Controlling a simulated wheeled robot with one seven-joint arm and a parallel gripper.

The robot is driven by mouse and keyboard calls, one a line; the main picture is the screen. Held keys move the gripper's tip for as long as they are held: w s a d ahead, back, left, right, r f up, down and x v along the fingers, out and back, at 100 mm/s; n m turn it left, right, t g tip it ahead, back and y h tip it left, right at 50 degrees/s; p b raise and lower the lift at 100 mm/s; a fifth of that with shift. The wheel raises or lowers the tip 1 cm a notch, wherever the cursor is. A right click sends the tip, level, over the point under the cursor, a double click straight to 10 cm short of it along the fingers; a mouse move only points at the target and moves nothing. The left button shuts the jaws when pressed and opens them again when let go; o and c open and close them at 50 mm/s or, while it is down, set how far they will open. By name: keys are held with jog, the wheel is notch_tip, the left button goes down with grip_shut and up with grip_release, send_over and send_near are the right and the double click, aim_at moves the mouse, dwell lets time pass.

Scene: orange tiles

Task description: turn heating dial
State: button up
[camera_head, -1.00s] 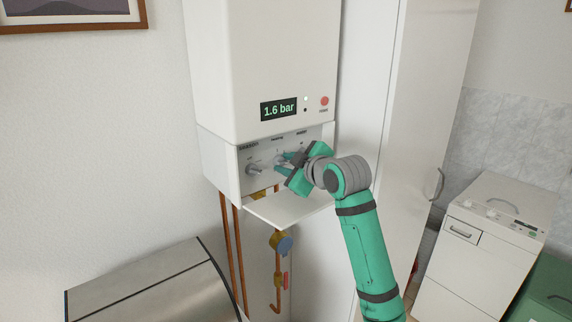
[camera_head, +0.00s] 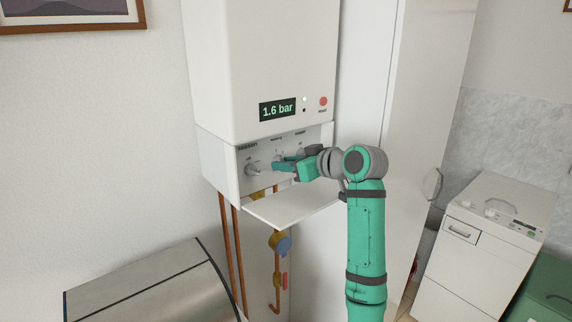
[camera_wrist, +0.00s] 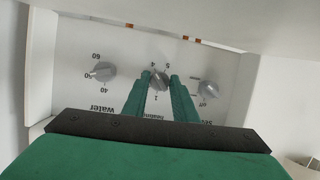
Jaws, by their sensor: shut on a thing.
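The heating dial (camera_wrist: 158,79) is a grey knob in the middle of the boiler's control panel, with numbers around it in the wrist view. My gripper (camera_wrist: 160,76) is shut on it, one green finger on each side. In the head view my gripper (camera_head: 276,162) reaches the panel from the right, and its fingers mostly hide the dial. The white boiler (camera_head: 262,60) hangs on the wall, and its display reads 1.6 bar.
The water dial (camera_wrist: 103,72) and another dial (camera_wrist: 208,90) flank the heating dial closely. The open panel flap (camera_head: 290,207) lies below my gripper. Copper pipes (camera_head: 231,250) run underneath. A tall white cabinet (camera_head: 425,110) stands to the right.

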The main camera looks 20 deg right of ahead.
jog(key=shift+w+a+r+m+y, duration=0.1)
jog(key=shift+m+y, duration=0.3)
jog(key=shift+m, duration=0.2)
dwell(0.3)
jog(key=o, duration=1)
jog(key=shift+w+a, duration=0.1)
jog(key=shift+a, duration=0.05)
jog(key=shift+o, duration=0.2)
jog(key=shift+d, duration=0.25)
jog(key=v, duration=1.1)
